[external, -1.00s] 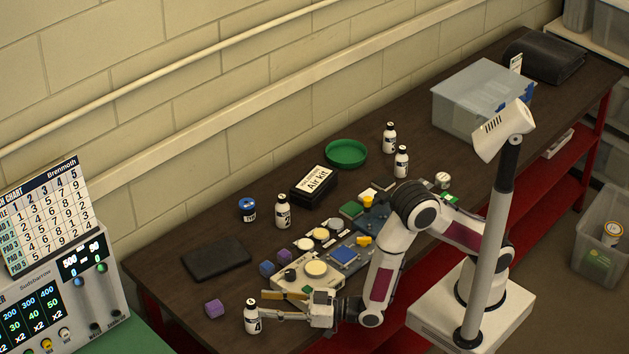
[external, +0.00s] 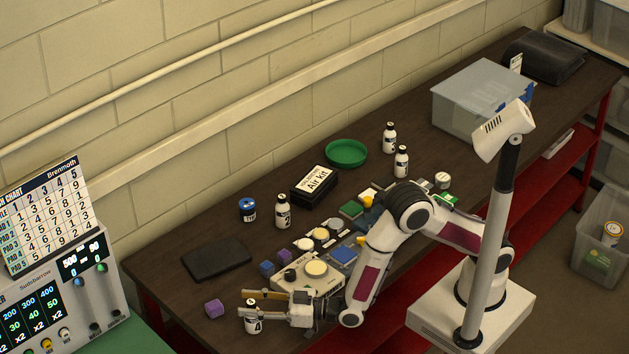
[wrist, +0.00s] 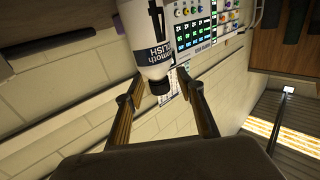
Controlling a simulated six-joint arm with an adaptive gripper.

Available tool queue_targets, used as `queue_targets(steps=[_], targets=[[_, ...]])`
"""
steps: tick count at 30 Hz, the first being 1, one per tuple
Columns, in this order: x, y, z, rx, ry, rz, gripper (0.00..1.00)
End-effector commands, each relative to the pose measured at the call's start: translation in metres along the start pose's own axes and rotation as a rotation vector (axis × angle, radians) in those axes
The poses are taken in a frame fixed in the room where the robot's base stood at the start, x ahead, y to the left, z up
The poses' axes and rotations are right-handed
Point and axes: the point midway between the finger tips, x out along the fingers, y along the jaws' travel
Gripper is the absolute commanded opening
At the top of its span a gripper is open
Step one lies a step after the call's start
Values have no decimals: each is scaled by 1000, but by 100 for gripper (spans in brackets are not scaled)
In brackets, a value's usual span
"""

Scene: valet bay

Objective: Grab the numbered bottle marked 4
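The bottle marked 4 (external: 253,325) is white with a dark cap and stands upright at the near front edge of the bench. It also shows in the wrist view (wrist: 146,38), label partly in sight, its dark cap between the fingers. My gripper (external: 250,304) is at the bottle's upper part, with the fingers on either side of it. In the wrist view my gripper (wrist: 162,82) has its two fingers apart with a gap beside the cap, so it looks open. Whether a finger touches the bottle is not clear.
A bottle marked 2 (external: 283,213), a blue-labelled jar (external: 247,210) and a black air kit box (external: 314,187) stand farther back. A white device (external: 309,281) is close to my gripper. The dark pad (external: 216,259) lies flat at left.

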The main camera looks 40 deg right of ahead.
Motion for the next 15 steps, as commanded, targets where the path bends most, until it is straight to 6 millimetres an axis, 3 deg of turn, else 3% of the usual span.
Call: queue_targets(steps=[13,15], targets=[[0,0,0,0,0,0,38],[0,0,0,0,0,0,22]])
